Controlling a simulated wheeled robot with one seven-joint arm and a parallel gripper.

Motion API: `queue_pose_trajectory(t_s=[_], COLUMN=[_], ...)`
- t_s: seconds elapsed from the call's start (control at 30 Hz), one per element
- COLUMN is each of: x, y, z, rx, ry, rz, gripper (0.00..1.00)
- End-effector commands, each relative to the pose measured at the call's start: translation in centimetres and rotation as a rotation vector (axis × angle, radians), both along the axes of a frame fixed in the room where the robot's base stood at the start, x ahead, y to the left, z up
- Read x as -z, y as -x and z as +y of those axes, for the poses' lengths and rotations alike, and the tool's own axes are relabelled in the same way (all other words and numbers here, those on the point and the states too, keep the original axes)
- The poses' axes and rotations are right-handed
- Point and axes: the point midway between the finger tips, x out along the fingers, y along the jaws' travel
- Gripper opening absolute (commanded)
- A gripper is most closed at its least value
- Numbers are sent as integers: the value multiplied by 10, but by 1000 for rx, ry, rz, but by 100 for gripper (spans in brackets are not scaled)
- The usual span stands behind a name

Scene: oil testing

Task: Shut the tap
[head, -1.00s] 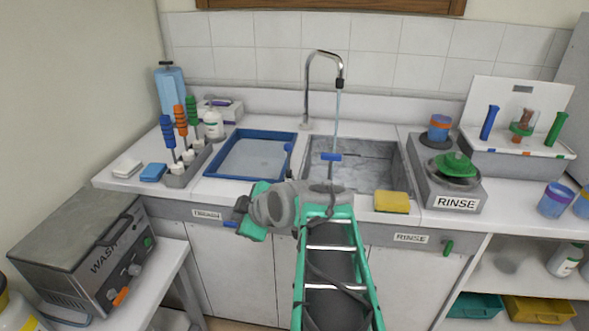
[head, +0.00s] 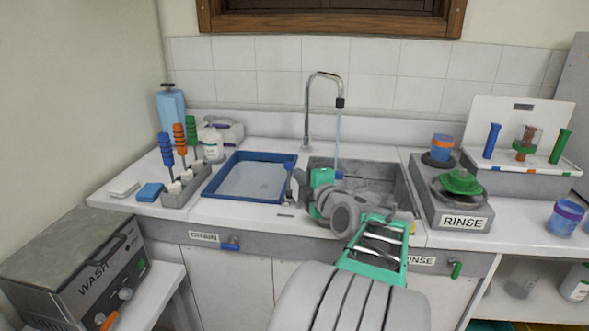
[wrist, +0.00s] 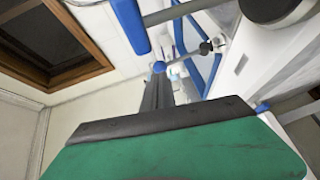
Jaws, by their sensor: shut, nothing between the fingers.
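The chrome tap (head: 322,76) arches over the grey sink (head: 377,171). A thin stream of water (head: 338,128) runs from its spout. A small blue lever (head: 289,167) stands at the left rim of the sink. My gripper (head: 299,178) is shut and empty, close to this lever; I cannot tell whether they touch. In the wrist view, my gripper's dark fingers (wrist: 158,90) point towards a blue handle (wrist: 130,25) and a rod with a blue end (wrist: 158,67). My arm hides the sink's front part.
A blue-rimmed tray (head: 207,190) lies left of the sink, with a rack of screwdriver-like tools (head: 180,196) beside it. A RINSE unit (head: 450,208) with a green lid stands to the right. A grey WASH machine (head: 75,265) is at lower left. Blue (head: 230,243) and green (head: 456,269) handles stick out below the counter.

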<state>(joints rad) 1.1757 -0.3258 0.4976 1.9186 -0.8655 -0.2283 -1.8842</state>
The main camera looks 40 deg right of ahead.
Motion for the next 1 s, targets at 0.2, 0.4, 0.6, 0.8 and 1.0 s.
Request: queue_pose_trajectory(t_s=[0.2,0.4,0.6,0.8,1.0], x=[3,5,5,10,2], y=[-30,-35,-35,-43,-50], z=[-10,-12,-12,-19,-24], rx=[-1,0,0,0,1], ry=[-1,0,0,4,0], rz=[2,1,1,0,1], gripper=[0,0,0,0,0])
